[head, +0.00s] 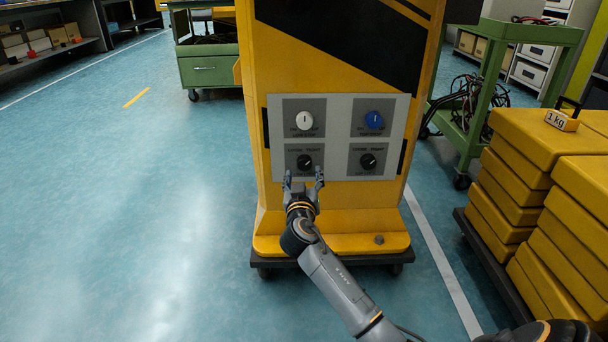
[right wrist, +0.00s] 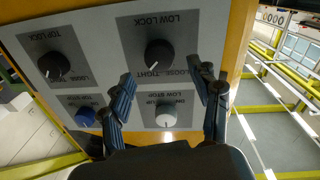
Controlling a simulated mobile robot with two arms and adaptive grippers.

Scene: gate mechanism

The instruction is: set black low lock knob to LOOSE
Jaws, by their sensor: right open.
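The black low lock knob (head: 304,162) is at the lower left of the grey panel (head: 338,108) in the head view. In the right wrist view, the knob (right wrist: 160,55) appears upside down with its LOW LOCK label. Its white pointer mark leans toward the TIGHT side. My right gripper (head: 303,178) is open just in front of and below this knob. In the right wrist view, its fingers (right wrist: 167,78) are spread, with nothing between them, and appear apart from the knob. My left gripper is not in view.
A white knob (head: 304,120) is above the low lock knob, a blue knob (head: 374,120) at upper right, and another black knob (head: 368,161) at lower right. Stacked yellow blocks (head: 514,165) stand at right. The blue floor at left is clear.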

